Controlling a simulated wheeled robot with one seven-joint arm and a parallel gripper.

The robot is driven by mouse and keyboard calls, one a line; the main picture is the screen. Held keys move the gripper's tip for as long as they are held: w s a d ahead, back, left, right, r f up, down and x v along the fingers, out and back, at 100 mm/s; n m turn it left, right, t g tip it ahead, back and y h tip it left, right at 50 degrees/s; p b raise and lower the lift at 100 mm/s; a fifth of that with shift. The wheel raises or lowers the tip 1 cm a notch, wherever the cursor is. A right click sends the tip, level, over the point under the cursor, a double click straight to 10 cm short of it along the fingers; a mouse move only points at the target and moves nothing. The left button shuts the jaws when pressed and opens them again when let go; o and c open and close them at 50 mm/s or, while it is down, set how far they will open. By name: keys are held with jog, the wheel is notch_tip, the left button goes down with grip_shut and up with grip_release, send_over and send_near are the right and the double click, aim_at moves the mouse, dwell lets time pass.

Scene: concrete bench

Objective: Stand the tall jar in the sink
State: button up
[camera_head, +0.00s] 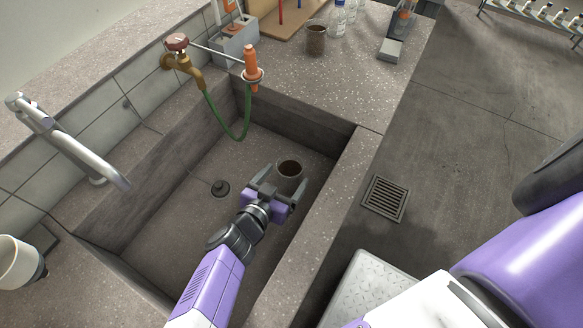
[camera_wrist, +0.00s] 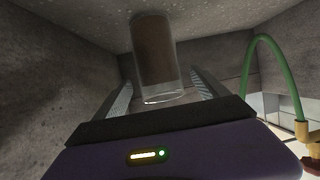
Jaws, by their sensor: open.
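The tall jar (camera_head: 289,169) is clear with dark brown contents. It is upright inside the concrete sink (camera_head: 165,238), near the wall on the right. My gripper (camera_head: 281,184) reaches down into the sink with its fingers spread on either side of the jar. In the wrist view, which looks upside down, the jar (camera_wrist: 154,55) appears between the two open fingers, with its brown-filled end against the sink floor and its clear rim toward my palm. A gap shows beside the fingers, so they do not seem to press on it.
A black drain plug (camera_head: 220,188) lies on the sink floor. A green hose (camera_head: 226,130) hangs from a brass tap into the sink's back. A chrome faucet (camera_head: 75,145) overhangs the left side. Another brown-filled jar (camera_head: 316,40) and bottles stand on the back counter.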

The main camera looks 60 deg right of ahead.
jog(key=shift+v, duration=2.8)
jog(key=shift+r, duration=0.1)
